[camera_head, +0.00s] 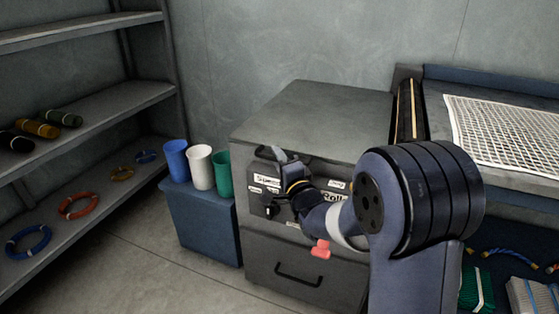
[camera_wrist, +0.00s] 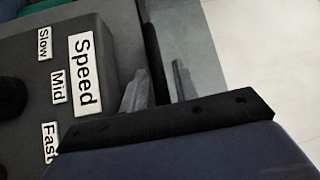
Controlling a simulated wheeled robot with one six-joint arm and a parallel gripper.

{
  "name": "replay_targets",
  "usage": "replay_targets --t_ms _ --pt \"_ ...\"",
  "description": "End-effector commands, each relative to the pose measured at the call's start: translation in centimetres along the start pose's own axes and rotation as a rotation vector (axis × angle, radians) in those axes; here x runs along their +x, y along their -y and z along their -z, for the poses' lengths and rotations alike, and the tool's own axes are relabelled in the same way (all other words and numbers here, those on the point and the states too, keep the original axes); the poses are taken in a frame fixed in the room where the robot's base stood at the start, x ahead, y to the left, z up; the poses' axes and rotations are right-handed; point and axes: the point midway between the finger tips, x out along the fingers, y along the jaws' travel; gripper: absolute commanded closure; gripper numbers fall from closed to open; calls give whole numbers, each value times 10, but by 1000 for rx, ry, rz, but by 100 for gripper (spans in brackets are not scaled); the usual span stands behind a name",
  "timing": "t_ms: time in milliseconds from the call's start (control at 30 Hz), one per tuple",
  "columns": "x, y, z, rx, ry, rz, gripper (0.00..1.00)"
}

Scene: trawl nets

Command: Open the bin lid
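No bin with a lid can be made out for certain. A grey cabinet (camera_head: 300,110) with a flat top has a dark labelled control panel (camera_head: 262,188) on its front and a handled drawer (camera_head: 300,275) below. My gripper (camera_wrist: 158,88) is at the panel in the head view, where its fingers are hard to make out. In the wrist view its two fingers stand apart beside the panel's edge, next to the "Speed" label (camera_wrist: 85,75). I see nothing held between them. A dark knob (camera_wrist: 10,97) shows at the left edge.
A blue box (camera_head: 203,225) left of the cabinet carries blue, white and green cups (camera_head: 200,168). Shelves (camera_head: 85,110) with rope rings and spools stand at the left. A net (camera_head: 505,130) lies on a table at the right. The floor (camera_head: 150,270) in front is clear.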

Motion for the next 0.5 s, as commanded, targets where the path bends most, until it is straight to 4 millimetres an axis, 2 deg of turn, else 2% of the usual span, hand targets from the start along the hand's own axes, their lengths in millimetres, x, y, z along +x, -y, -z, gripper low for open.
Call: replay_targets --t_ms 33,333,500 --pt "0 0 0 0 0 0 76" --pt "0 0 0 0 0 0 100" --pt "0 0 0 0 0 0 100"
